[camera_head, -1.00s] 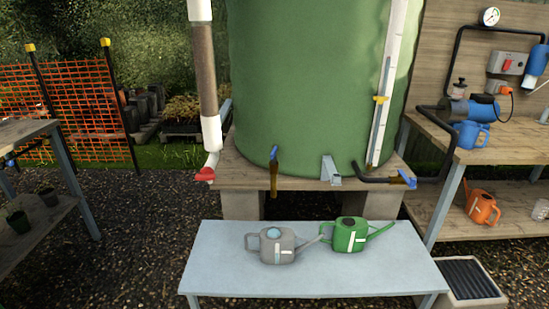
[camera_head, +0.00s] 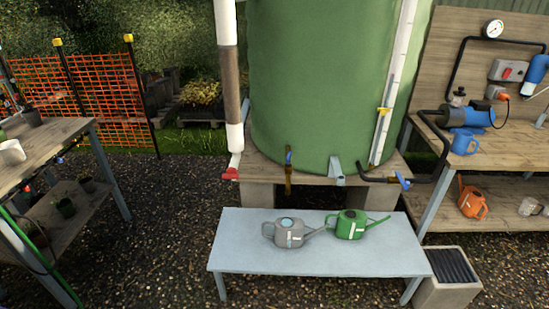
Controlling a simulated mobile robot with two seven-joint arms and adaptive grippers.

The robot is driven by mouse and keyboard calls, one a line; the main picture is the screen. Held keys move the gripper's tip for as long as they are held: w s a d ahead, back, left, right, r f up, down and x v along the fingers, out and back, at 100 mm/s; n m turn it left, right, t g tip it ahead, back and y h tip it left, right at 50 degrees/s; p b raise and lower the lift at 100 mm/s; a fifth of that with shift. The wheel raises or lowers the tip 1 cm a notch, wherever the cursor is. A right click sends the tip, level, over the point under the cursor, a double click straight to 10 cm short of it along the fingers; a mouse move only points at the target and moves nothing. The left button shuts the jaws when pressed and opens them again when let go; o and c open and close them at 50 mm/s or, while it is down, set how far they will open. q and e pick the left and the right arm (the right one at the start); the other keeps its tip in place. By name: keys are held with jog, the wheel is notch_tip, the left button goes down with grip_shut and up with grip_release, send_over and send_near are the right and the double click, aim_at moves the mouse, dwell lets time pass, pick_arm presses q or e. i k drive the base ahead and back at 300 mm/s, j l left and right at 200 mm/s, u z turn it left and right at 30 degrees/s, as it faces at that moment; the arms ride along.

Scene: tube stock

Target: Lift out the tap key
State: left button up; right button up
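I cannot make out a tap key in the head view. A grey watering can (camera_head: 288,234) and a green watering can (camera_head: 350,225) stand side by side on the pale blue bench (camera_head: 315,263). Their insides are too small to tell. Behind them, a brass tap with a blue lever (camera_head: 288,172) is on the front of the green tank (camera_head: 320,85). A red valve (camera_head: 230,174) is at the foot of the downpipe, and a blue valve (camera_head: 404,183) is on the black hose. Neither of my grippers is in view.
A wooden table (camera_head: 60,148) with a white cup (camera_head: 12,152) stands at left. A wooden workbench (camera_head: 500,150) at right holds a blue pump (camera_head: 468,117) and a blue jug (camera_head: 464,141); an orange watering can (camera_head: 472,201) is below.

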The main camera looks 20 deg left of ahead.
aim_at(287, 160)
jog(key=i+l+u, duration=0.25)
jog(key=u, duration=0.15)
jog(key=i+l+u, duration=0.2)
jog(key=l+u, duration=0.2)
jog(key=i+l, duration=0.15)
jog(key=l, duration=0.2)
jog(key=i+l+u, duration=0.15)
jog(key=l, duration=0.2)
jog(key=i+l, duration=0.1)
jog(key=l, duration=0.25)
jog(key=u, duration=0.05)
